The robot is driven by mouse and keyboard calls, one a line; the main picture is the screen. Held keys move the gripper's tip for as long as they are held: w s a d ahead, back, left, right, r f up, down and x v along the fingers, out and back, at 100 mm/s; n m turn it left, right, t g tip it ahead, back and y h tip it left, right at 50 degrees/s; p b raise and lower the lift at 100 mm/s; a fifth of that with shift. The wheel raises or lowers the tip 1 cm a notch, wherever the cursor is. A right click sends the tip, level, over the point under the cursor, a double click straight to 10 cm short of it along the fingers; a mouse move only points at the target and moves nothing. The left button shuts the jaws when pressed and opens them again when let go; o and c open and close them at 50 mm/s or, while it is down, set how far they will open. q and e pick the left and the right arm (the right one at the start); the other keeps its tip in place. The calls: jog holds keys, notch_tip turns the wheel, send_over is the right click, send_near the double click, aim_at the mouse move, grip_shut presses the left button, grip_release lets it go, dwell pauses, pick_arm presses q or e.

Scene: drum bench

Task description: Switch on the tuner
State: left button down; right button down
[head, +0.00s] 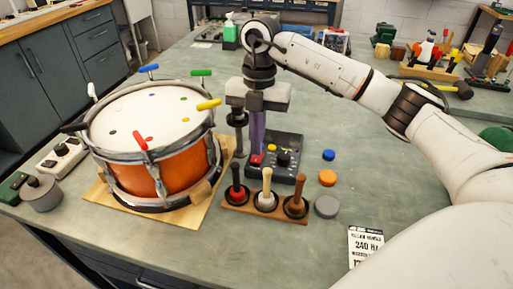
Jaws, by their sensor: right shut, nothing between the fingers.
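A dark control box (288,141), which looks like the tuner, sits on the bench right of the drum. It has a red button (256,160) at its left front, a yellow button and a black knob. My right gripper (256,150) points down over the box's left side, shut and empty, its tips close to the red button. I cannot tell whether they touch it. The gripper hides part of the box's left side. No lit sign shows on the box. My left gripper is out of view.
An orange drum (170,165) with coloured tuning keys stands on a wooden board to the left. A wooden rack (264,207) with three handled tools is in front of the box. Loose discs (327,178) and a printed card (365,244) lie to the right.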

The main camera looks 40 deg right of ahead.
jog(key=shift+a+f, duration=0.1)
jog(key=shift+f, duration=0.7)
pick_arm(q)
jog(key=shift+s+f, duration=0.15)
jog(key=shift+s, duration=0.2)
pick_arm(e)
jog(key=shift+s+f, duration=0.1)
jog(key=shift+f, duration=0.1)
jog(key=shift+s+a+f, duration=0.1)
jog(key=shift+f, duration=0.15)
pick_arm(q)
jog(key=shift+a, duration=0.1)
